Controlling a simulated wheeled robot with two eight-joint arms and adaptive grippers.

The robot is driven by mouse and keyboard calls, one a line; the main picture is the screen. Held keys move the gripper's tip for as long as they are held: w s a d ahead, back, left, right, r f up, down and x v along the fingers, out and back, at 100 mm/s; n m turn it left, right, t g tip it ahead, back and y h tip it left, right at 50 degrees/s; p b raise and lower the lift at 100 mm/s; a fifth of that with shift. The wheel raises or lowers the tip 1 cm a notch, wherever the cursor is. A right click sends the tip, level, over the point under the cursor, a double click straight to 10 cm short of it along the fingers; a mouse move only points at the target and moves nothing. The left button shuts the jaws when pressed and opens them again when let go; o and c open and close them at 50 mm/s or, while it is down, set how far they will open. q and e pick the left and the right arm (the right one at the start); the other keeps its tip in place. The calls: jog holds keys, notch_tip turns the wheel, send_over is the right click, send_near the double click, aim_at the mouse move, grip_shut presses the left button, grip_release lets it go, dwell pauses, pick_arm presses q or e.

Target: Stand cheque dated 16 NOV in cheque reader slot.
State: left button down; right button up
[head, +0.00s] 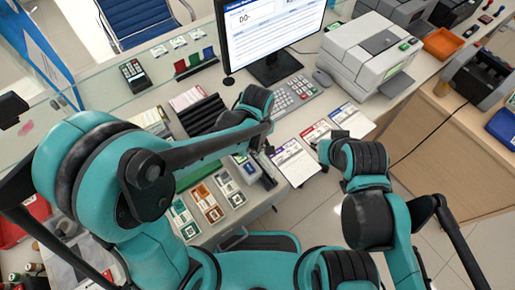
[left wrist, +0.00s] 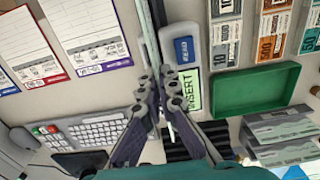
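The cheque reader (left wrist: 190,92) is a grey unit with a blue READ button and a green INSERT label. It also shows in the head view (head: 246,168). My left gripper (left wrist: 154,88) is over the reader's slot side, fingers nearly together; in the head view it is mostly hidden by its own wrist (head: 262,148). A thin pale sheet (left wrist: 171,128), seen edge-on between the fingers, appears to be the cheque. Its date is not readable, and I cannot tell how deep it sits in the slot. My right gripper (head: 323,152) is beside the paper forms, its fingers unclear.
Paper forms (head: 294,163) lie right of the reader. A green tray (left wrist: 258,90), banknote stacks (head: 207,203) and a rack of pale slips (left wrist: 284,130) are close by. A keyboard (head: 294,94), monitor and printer (head: 370,55) stand behind.

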pick_arm(q)
jog(key=shift+f+b, duration=2.05)
jog(key=shift+f, duration=0.55)
jog(key=c, duration=2.2)
grip_release()
jog(key=o, duration=0.6)
jog(key=shift+c, duration=0.2)
jog(key=shift+r, duration=0.1)
jog(key=shift+r+p, duration=2.75)
jog(key=shift+r, duration=0.75)
